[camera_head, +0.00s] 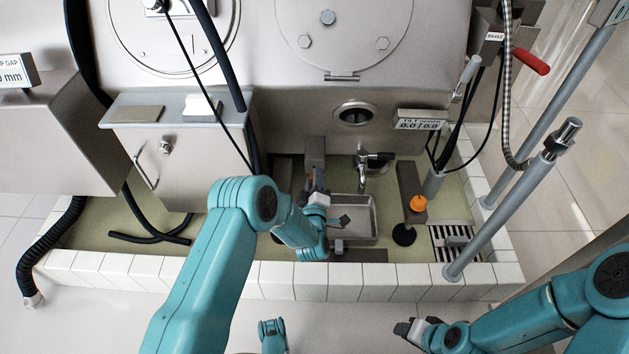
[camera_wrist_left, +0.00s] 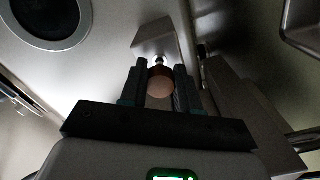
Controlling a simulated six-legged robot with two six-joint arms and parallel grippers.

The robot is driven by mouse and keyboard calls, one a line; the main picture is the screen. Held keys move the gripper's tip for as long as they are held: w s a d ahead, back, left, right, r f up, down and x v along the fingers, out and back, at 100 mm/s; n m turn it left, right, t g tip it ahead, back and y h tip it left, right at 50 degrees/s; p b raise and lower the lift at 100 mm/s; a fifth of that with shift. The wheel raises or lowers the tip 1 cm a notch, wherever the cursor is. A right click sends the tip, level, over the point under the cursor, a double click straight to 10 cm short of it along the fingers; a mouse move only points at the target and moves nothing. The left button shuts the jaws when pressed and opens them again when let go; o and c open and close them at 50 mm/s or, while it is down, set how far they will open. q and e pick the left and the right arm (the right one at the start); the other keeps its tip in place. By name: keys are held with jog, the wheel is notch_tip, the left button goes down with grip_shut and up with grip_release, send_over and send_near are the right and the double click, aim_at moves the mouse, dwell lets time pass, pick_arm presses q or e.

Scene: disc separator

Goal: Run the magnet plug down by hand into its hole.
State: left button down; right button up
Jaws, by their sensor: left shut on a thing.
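My left gripper (camera_head: 316,188) is beside the front of a grey block (camera_head: 315,150) under the machine. In the left wrist view its two fingers (camera_wrist_left: 160,88) are shut on a round copper-coloured piece, which I take for the magnet plug (camera_wrist_left: 160,88). A short shiny stem shows just beyond the plug, next to a pale grey block (camera_wrist_left: 155,38). I cannot tell whether plug and block touch. The plug's hole is not visible. My right gripper (camera_head: 412,328) is low at the right, apart from the machine; its jaws are too small to read.
A metal tray (camera_head: 374,218) lies below and right of my left gripper. An orange knob (camera_head: 418,203) sits on a grey bracket to the right. A round port (camera_head: 355,113) is above. White tiled kerb (camera_head: 300,280) edges the pit. A grey post (camera_head: 510,205) stands at right.

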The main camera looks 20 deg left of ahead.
pick_arm(q)
jog(key=shift+w+a, duration=0.15)
jog(key=shift+w, duration=0.45)
jog(key=shift+m, duration=1.6)
jog(key=m, duration=0.3)
jog(key=shift+m, duration=1.7)
